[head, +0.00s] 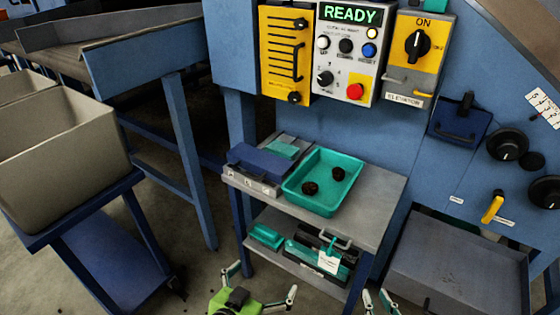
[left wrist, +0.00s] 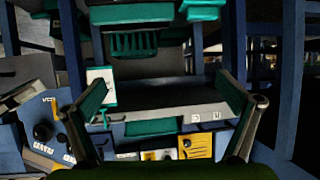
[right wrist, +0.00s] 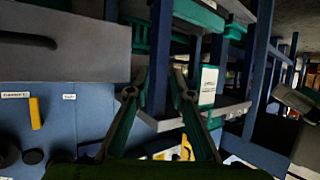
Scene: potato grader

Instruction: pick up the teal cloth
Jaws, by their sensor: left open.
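A small flat teal piece (head: 283,148), which looks like a folded cloth, lies in the grey divided holder (head: 250,184) on the table top, behind a dark blue item. Another teal stack (head: 267,236) sits on the lower shelf; I cannot tell whether it is cloth. My left gripper (head: 262,281) is open and empty, low in front of the table. Its spread fingers frame the table edge in the left wrist view (left wrist: 165,100). My right gripper (head: 377,299) is low at the table's right front, its fingers apart with nothing between them in the right wrist view (right wrist: 155,88).
A teal tray (head: 291,197) with two dark lumps stands on the grey table (head: 376,212). A grey bin (head: 455,268) is at right. A blue post (head: 190,160) and crate (head: 55,150) stand left.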

